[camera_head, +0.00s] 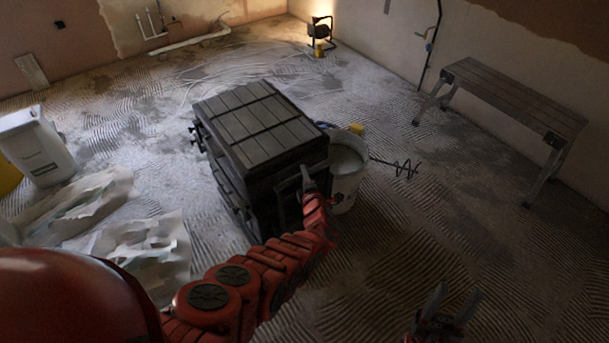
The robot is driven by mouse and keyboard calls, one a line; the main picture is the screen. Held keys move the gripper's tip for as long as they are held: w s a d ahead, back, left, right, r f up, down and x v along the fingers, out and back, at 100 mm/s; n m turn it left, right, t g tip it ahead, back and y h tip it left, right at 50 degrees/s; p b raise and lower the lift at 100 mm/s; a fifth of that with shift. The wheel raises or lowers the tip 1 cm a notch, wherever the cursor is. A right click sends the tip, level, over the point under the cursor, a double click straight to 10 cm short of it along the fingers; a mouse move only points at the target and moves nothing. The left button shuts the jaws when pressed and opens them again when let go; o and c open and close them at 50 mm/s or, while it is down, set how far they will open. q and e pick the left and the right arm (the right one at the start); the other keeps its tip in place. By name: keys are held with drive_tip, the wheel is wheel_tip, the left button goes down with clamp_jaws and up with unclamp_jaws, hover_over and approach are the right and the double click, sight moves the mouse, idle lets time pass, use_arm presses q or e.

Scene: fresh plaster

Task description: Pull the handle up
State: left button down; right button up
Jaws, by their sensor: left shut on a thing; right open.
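A dark box (263,128) with a slatted lid stands on the floor in the middle of the view. A dark handle (282,204) shows on its near right side, partly hidden by my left gripper. My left gripper (306,176), on the red arm, is shut on this handle. The exact contact is hard to see in the shade. My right gripper (453,297) is at the bottom right, open and empty, apart from the box.
A bucket (347,185) stands close to the box's right side, near my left gripper. A mixer paddle (400,168) sticks out beyond it. Bags (145,245) lie left of the box. A bench (512,96) stands along the right wall.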

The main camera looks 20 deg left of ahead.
use_arm(q)
wheel_tip(320, 180, up, 16)
drive_tip(key=p, duration=1.2)
drive_tip(key=shift+r+p, duration=0.2)
drive_tip(key=shift+p, duration=0.2)
drive_tip(key=shift+w+a, duration=0.1)
drive_tip(key=c, duration=0.7)
unclamp_jaws()
drive_tip(key=shift+r, duration=0.1)
drive_tip(key=shift+o, duration=0.2)
